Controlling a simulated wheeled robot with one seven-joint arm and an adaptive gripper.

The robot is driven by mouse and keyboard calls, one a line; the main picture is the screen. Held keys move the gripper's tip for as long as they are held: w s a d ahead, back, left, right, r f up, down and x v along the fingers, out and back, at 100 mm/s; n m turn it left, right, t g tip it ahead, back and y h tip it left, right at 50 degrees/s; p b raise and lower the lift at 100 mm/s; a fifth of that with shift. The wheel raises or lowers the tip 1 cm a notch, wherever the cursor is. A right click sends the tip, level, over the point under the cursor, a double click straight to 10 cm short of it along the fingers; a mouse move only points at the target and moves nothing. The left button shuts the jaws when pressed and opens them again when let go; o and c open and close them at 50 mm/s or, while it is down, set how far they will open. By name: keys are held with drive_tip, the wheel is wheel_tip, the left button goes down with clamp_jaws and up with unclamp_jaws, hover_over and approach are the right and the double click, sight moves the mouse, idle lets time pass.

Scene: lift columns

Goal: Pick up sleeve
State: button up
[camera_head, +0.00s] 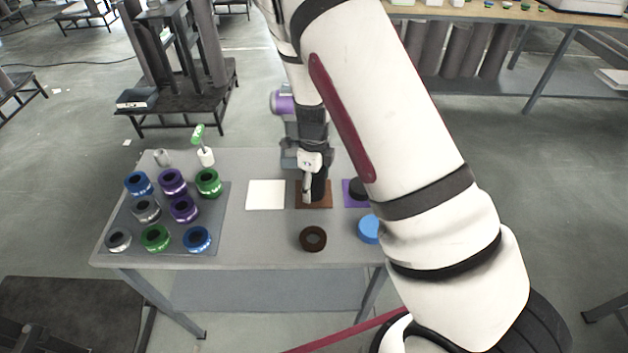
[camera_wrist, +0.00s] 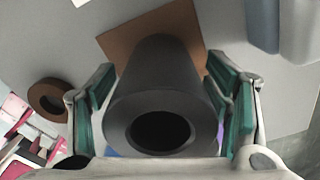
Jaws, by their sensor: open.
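The sleeve is a dark grey hollow cylinder (camera_wrist: 160,105) standing on a brown square (camera_wrist: 117,45) in the wrist view, its open end facing the camera. My gripper (camera_wrist: 162,88) is open, with a green-padded finger on each side of the sleeve. Small gaps show between the pads and the sleeve. In the head view, the sleeve (camera_head: 319,188) shows as a dark shape on the brown square (camera_head: 299,203), partly hidden by my gripper (camera_head: 310,178).
A brown ring (camera_head: 313,239) lies in front on the table (camera_head: 260,250). A white square (camera_head: 265,195) is left of the brown one. A blue round piece (camera_head: 368,229) and a purple square (camera_head: 349,195) are to the right, partly behind my arm. A mat (camera_head: 208,243) holds several coloured rings.

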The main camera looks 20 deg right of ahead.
drive_tip(key=shift+f, duration=0.3)
clamp_jaws()
drive_tip(key=shift+r, duration=0.1)
